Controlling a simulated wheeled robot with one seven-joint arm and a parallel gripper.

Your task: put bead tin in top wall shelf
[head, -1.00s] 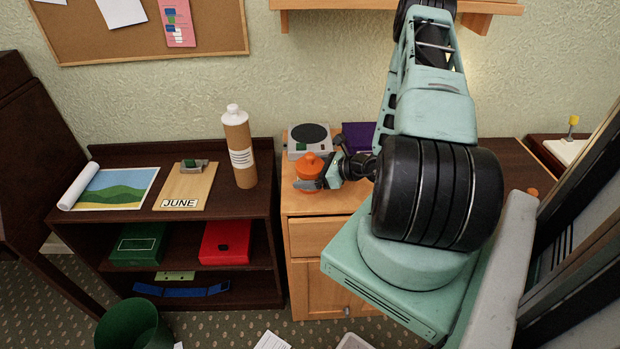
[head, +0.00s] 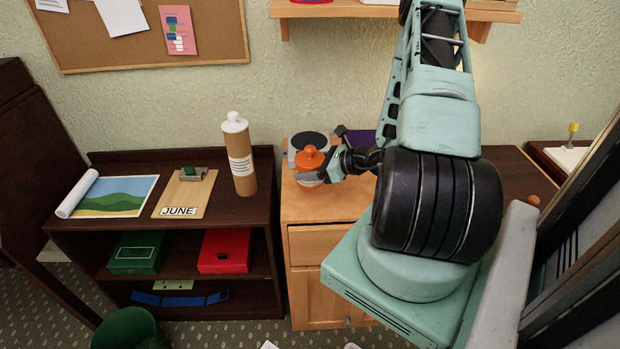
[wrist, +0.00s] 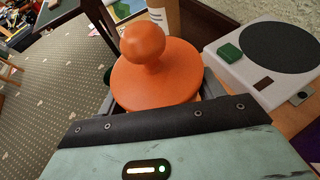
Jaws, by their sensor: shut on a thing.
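The bead tin, with an orange lid and round knob (head: 310,158), is upright in my gripper (head: 313,177) in the head view, over the light wood cabinet. My gripper's fingers are shut around its sides below the lid. In the wrist view the orange lid (wrist: 155,75) fills the middle, with a finger on either side; the tin's body is mostly hidden. I cannot tell how far its base is above the cabinet top. The wall shelf (head: 380,12) shows only its lower board at the top of the head view, partly behind my arm.
A kitchen scale (head: 308,139) stands just behind the tin, with a purple thing (head: 361,137) to its right. A brown bottle (head: 240,165) stands on the dark bookcase (head: 120,222) at left. Wall space between cabinet and shelf looks clear.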

